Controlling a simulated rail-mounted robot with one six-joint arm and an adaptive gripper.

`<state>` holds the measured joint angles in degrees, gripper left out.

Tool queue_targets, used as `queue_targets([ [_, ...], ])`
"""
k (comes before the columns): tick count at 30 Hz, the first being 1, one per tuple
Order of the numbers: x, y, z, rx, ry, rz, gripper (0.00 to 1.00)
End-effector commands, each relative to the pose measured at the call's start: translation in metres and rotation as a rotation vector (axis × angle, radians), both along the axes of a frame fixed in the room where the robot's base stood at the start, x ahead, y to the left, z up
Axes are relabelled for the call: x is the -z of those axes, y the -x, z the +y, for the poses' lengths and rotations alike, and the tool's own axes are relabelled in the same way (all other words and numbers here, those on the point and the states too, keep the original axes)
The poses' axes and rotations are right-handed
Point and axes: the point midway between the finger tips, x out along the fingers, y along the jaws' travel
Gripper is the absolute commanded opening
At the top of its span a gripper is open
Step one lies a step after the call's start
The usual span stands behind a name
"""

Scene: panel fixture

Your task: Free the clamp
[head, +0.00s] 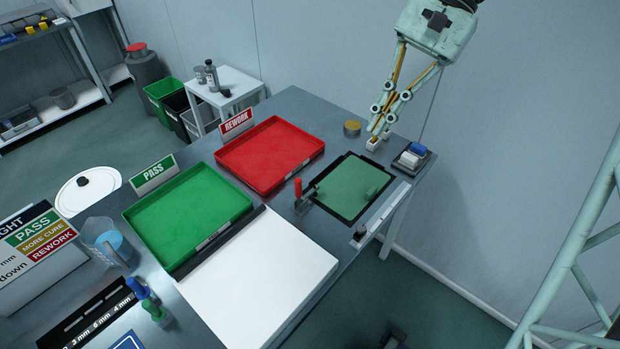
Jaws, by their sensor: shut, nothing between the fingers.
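The clamp (304,201) has an upright red handle and a dark metal arm. It sits at the left edge of the panel fixture, and its arm reaches over the near-left corner of a green panel (345,184) in a black frame. Whether its tip presses on the panel is too small to tell. My gripper (376,143) points down at the far right of the fixture, shut and empty. It is beyond the panel's far-right corner, well apart from the clamp. Its exact height above the table is unclear.
A brass-coloured disc (352,128) is left of my gripper, and a box with blue and white buttons (411,156) is right of it. The red rework tray (223,154) and green pass tray (131,215) lie left of the clamp. A white board (262,275) lies in front.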

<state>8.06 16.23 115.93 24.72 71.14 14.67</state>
Motion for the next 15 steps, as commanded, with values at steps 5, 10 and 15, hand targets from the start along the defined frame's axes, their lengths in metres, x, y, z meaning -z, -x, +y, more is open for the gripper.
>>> queue_targets([
  [5, 0.019, -0.019, 0.001, 0.037, -0.03, 0.054, 0.0],
  [10, 0.037, -0.037, 0.003, 0.074, -0.059, 0.103, 0.0],
  [15, 0.055, -0.053, 0.004, 0.107, -0.088, 0.153, 0.0],
])
